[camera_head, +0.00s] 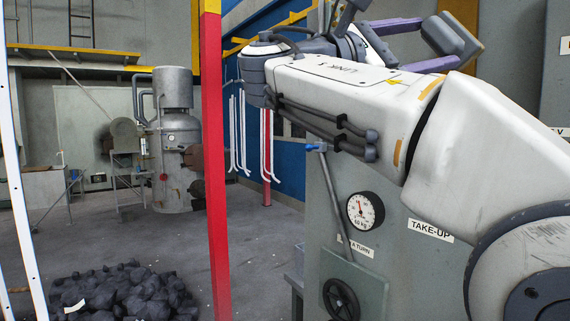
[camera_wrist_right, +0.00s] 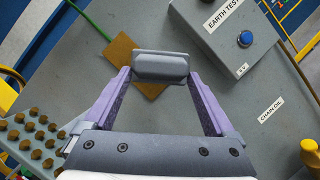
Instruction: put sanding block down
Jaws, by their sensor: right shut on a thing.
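The sanding block (camera_wrist_right: 160,68) is a grey block with bevelled edges. My right gripper (camera_wrist_right: 160,82) is shut on it, with one purple finger at each end of the block. In the head view my right gripper (camera_head: 436,42) is at the upper right, beyond my arm, and the grey block (camera_head: 452,36) shows between its fingers. In the wrist view the block is over a grey worktop (camera_wrist_right: 225,115) and covers part of a flat brown plate (camera_wrist_right: 122,50). I cannot tell whether it touches either. My left gripper is not in view.
A grey box (camera_wrist_right: 225,35) labelled EARTH TEST, with a blue button, stands at the upper right of the worktop. Several brown round pieces (camera_wrist_right: 30,137) sit at the left. A yellow object (camera_wrist_right: 309,150) is at the right edge. A red post (camera_head: 215,160) stands left of my arm.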

